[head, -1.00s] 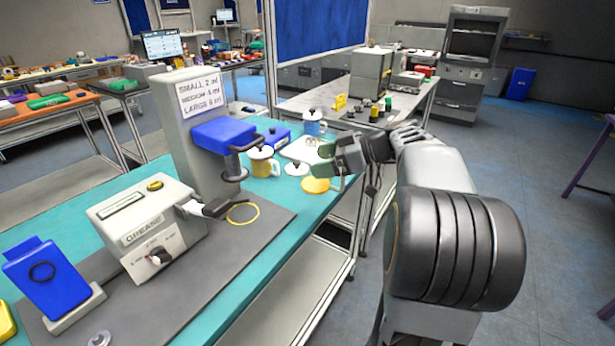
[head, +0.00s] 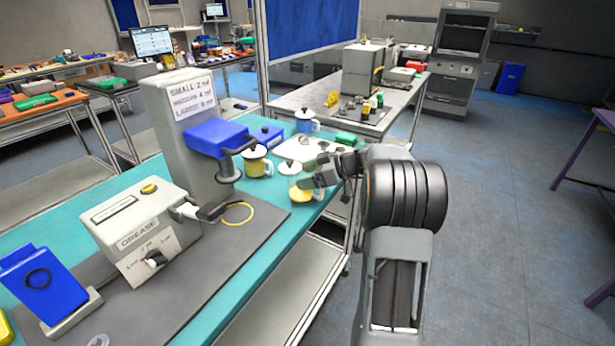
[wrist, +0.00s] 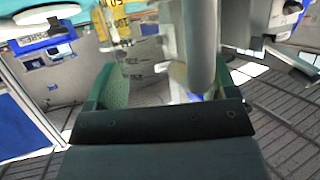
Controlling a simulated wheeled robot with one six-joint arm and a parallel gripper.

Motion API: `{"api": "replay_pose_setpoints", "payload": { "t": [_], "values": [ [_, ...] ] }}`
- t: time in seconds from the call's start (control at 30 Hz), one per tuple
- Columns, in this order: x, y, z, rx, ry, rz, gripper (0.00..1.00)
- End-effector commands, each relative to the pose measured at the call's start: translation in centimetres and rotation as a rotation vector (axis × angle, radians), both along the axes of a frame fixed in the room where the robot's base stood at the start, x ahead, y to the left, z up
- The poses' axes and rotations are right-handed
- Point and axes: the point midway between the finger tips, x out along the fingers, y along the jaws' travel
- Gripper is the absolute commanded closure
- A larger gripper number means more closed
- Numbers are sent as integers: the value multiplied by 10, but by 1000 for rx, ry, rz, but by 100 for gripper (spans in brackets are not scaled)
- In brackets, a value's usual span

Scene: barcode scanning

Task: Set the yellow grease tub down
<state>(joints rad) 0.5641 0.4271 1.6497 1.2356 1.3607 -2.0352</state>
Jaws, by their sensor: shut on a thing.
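The yellow grease tub (head: 303,194) shows in the head view near the right edge of the teal bench (head: 262,252), with a handle on its right side. My gripper (head: 308,183) is right above it and is shut on it, partly covering its top. I cannot tell whether its base touches the bench. In the wrist view the green finger pads of my gripper (wrist: 165,90) stand on both sides of a grey rounded part, and the tub is not clearly made out.
A yellow mug-like tub (head: 257,163) and a white lid (head: 289,168) stand close by on the left. A blue mug (head: 307,122), a blue box (head: 268,135) and a green block (head: 346,138) are farther back. The grease dispenser (head: 150,225) stands at left.

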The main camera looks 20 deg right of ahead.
Motion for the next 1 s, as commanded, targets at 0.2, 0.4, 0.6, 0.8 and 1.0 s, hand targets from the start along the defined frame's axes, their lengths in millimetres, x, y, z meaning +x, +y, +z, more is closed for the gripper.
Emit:
{"api": "replay_pose_setpoints", "payload": {
  "t": [0.2,0.4,0.6,0.8,1.0],
  "values": [
    [0,0,-7,-1,-1,-1,47],
    [0,0,-9,-1,-1,-1,47],
    [0,0,-10,0,0,0,16],
    [0,0,-10,-1,1,0,0],
    [0,0,-9,-1,1,0,0]
  ]
}}
